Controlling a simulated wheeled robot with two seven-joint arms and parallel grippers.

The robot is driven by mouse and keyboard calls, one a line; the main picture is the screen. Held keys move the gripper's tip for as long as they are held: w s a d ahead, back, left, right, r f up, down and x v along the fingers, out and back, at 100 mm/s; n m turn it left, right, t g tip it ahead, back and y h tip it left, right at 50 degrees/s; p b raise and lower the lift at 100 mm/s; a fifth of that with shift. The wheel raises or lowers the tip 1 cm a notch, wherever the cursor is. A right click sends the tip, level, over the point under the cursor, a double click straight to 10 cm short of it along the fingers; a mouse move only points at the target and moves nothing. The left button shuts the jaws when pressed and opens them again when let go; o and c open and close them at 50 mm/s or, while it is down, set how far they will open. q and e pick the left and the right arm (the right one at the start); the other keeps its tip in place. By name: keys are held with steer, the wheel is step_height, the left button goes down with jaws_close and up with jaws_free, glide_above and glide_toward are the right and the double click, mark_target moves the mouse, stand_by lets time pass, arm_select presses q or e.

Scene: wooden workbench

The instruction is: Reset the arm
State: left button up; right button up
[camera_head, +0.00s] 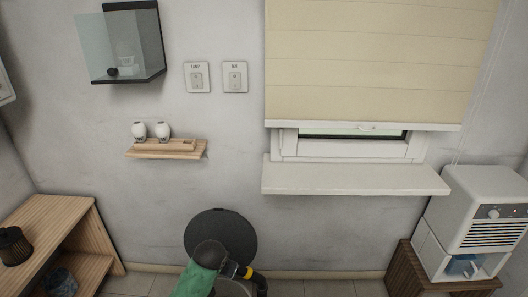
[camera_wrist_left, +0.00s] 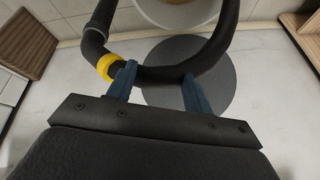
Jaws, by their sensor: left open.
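My left gripper (camera_wrist_left: 158,88) shows in the left wrist view, with two blue fingers spread apart. No object is clearly held between them. A black tube with a yellow band (camera_wrist_left: 106,66) curves past the fingertips; whether it touches them I cannot tell. In the head view, a dark rounded part with a green section stands low in the middle, joined to a black tube with a yellow band. I cannot tell if it belongs to my arm. The left fingers cannot be made out there. My right gripper is in neither view.
A dark round disc (camera_head: 221,233) stands before the wall, above a pale round rim. A wooden shelf unit (camera_head: 62,215) is at left, and a white appliance (camera_head: 478,215) on a brown stand (camera_head: 411,273) at right. A small wall shelf (camera_head: 166,154) and window sill (camera_head: 355,178) project.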

arm_select(q)
steer(key=s+a+r+n+h+p, duration=0.1)
steer(key=s+r, duration=0.2)
steer(key=s, duration=0.8)
steer(key=s+r+p, duration=0.1)
steer(key=s+r, duration=0.1)
steer(key=s, duration=1)
steer(key=s+f+g+p, duration=0.1)
steer(key=s+f, duration=0.4)
steer(key=s, duration=0.7)
steer(key=shift+f+n+g, duration=0.3)
steer(key=shift+n+g, duration=0.1)
steer(key=shift+g, duration=0.5)
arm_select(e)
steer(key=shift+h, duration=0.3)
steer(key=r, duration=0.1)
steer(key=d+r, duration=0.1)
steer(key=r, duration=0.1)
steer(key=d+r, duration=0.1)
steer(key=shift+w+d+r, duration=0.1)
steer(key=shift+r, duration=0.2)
arm_select(q)
steer(key=shift+s+d, duration=0.1)
steer(key=shift+s, duration=0.05)
